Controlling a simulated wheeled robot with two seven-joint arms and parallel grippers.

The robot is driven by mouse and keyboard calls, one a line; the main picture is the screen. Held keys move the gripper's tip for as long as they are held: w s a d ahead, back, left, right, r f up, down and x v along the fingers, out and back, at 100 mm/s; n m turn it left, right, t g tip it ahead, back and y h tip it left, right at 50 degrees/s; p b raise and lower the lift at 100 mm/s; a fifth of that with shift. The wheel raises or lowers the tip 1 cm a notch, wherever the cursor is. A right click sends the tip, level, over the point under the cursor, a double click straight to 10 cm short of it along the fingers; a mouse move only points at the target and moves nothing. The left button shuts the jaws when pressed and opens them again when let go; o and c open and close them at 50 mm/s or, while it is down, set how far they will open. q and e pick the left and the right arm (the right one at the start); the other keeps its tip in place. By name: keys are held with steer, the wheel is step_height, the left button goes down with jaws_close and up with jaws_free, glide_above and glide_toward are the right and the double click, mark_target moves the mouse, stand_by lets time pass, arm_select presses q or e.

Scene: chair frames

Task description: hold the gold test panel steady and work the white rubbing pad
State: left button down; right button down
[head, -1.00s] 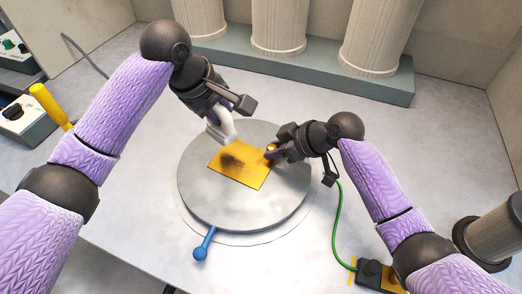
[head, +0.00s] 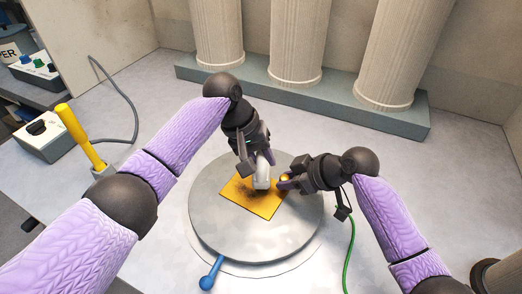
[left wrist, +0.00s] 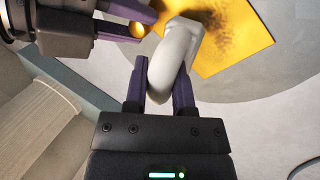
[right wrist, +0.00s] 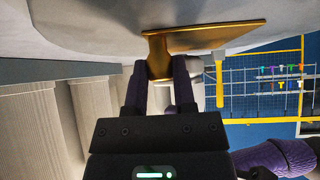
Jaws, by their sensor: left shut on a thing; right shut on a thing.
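The gold test panel (head: 250,204) lies on the round grey turntable (head: 218,232). A dark smudge on it shows in the left wrist view, where the panel (left wrist: 242,40) is partly cut off. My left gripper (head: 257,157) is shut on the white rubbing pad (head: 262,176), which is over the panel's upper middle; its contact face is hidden. The pad also fills the fingers in the left wrist view (left wrist: 176,55). My right gripper (head: 286,181) is shut on the panel's gold grip (right wrist: 158,62) at its right edge.
A blue-knobbed lever (head: 209,275) sticks out at the turntable's front. A yellow-handled tool (head: 78,135) stands at left beside a control box (head: 42,135). Pale columns (head: 296,45) on a green-grey plinth (head: 300,98) line the back. A green cable (head: 349,250) hangs at right.

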arm_select(q)
steer(key=shift+f, duration=0.8)
steer(key=shift+r, duration=0.15)
stand_by(0.4)
steer(key=shift+s+a, duration=0.5)
steer(key=shift+s, duration=0.4)
steer(key=shift+w+d, duration=0.5)
steer(key=shift+w, duration=0.4)
steer(key=shift+s+a+f, duration=0.15)
steer(key=shift+s+a, duration=0.15)
steer(key=shift+s, duration=0.2)
steer(key=shift+s+a+f, duration=0.1)
steer(key=shift+s+a, duration=0.15)
steer(key=shift+s, duration=0.2)
